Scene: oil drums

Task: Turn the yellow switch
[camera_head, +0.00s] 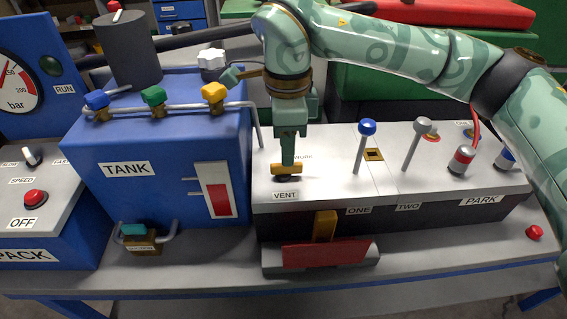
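The yellow switch (286,170) is a small T-shaped handle on the light top of the panel, just behind the VENT label (286,195). My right gripper (288,163) points straight down over it, with its fingertip end at the handle. I see the fingers nearly edge-on, so I cannot tell whether they are closed around the handle or only touching it. My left gripper is not in view.
The blue tank (180,190) with blue, green and yellow valve knobs stands left of the switch. A blue-topped lever (362,145), a grey-topped lever (417,145) and a red-banded knob (461,160) stand to the right. A red-and-yellow handle (324,240) juts out in front.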

